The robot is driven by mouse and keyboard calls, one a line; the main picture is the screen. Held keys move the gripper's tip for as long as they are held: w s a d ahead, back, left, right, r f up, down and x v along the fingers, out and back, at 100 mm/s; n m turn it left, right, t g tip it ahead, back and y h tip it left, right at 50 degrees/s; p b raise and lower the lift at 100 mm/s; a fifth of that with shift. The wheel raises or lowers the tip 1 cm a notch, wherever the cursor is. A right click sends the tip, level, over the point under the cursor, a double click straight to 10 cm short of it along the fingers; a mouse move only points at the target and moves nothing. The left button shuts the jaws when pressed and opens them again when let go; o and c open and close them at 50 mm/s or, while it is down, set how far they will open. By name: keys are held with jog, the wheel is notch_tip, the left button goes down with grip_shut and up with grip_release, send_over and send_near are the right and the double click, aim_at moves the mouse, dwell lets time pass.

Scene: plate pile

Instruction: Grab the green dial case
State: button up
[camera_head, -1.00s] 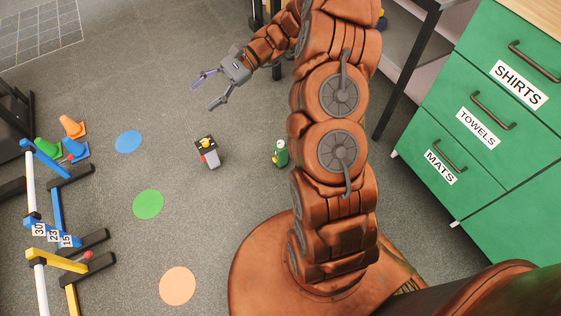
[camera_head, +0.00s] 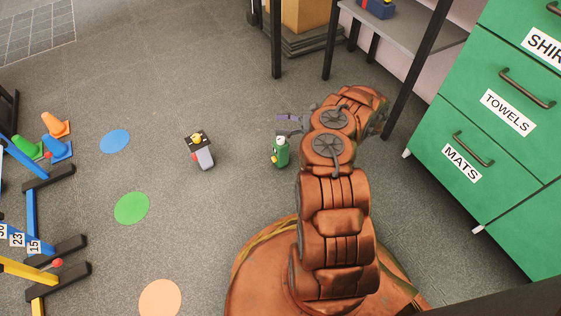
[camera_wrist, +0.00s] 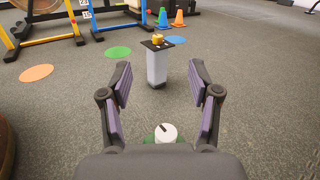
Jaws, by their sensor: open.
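The green dial case (camera_head: 281,155) stands upright on the floor, left of my arm in the head view. The wrist view shows its white round top with a black mark (camera_wrist: 166,132) and a little green (camera_wrist: 151,139) at the bottom centre; the gripper body hides the rest. My gripper (camera_wrist: 160,80) is open, with nothing between its fingertips. In the head view, my gripper (camera_head: 284,124) is partly hidden by my arm, and its fingers point left, just above the case in the picture. I cannot tell the height gap.
A grey-white post with a black top and yellow piece (camera_head: 201,152) stands left of the case; it also shows ahead in the wrist view (camera_wrist: 157,67). Coloured floor discs (camera_head: 132,208), cones (camera_head: 55,125) and hurdles (camera_head: 30,215) lie left. Green drawers (camera_head: 465,185) stand right.

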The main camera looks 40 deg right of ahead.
aim_at(280, 138)
jog(key=s+d+f+m+t+h+b, duration=0.1)
jog(key=s+d+f, duration=0.15)
jog(key=f, duration=0.25)
jog(key=s+d+f+m+t+h+b, duration=0.1)
jog(key=s+d+f+b, duration=0.15)
jog(key=f, duration=0.25)
jog(key=shift+w+d+f+b+x, duration=0.1)
jog(key=shift+b+x, duration=0.4)
jog(key=shift+x, duration=0.65)
jog(key=shift+w+d+f+b+x, duration=0.15)
jog(key=shift+b+x, duration=0.3)
jog(key=shift+x, duration=0.75)
jog(key=shift+w+d+f+b+x, duration=0.1)
jog(key=shift+b+x, duration=0.4)
jog(key=shift+x, duration=0.65)
jog(key=shift+w+a+r, duration=0.1)
jog(key=shift+w+a, duration=0.15)
grip_shut()
